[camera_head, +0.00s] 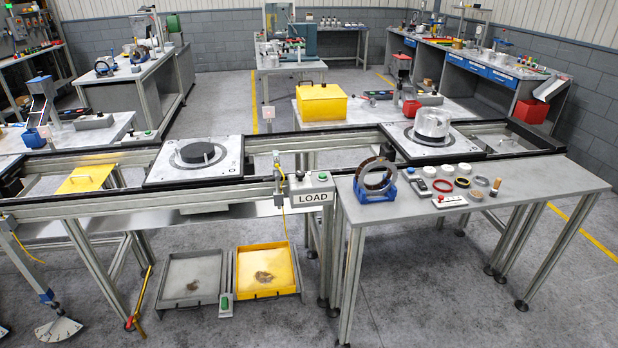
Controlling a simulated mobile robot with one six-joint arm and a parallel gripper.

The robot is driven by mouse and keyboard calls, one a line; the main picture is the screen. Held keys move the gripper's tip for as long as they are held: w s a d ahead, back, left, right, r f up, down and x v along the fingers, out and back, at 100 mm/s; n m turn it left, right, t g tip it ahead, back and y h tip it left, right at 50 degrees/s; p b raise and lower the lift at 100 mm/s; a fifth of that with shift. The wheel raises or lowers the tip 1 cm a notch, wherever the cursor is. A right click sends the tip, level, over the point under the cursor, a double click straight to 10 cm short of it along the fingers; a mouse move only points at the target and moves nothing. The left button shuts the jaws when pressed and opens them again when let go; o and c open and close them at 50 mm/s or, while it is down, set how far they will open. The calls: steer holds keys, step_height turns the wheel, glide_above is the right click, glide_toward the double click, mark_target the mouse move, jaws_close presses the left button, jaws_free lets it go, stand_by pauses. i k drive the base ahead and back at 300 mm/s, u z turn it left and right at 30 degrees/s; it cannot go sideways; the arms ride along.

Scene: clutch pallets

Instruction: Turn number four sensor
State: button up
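No number is readable on any sensor, so I cannot tell which is number four. A small upright sensor-like post (278,172) with a yellow cable stands at the front rail of the conveyor, left of the LOAD box (311,190). A pallet (160,176) with a black disc (197,154) sits on the conveyor at left. Another pallet (408,150) carries a silver metal cylinder (432,123) at right. My gripper is not in view.
A grey side table (420,232) at right holds a ring in a blue stand (376,178) and several small parts. A grey tray (190,279) and a yellow tray (267,270) lie low under the conveyor. The floor at front right is clear.

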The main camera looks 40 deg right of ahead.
mark_target(276, 156)
steer(key=u, duration=0.7)
steer(key=k, duration=0.1)
steer(key=z, duration=1.85)
steer(key=k, duration=0.9)
steer(key=u, duration=0.15)
steer(key=i, duration=0.65)
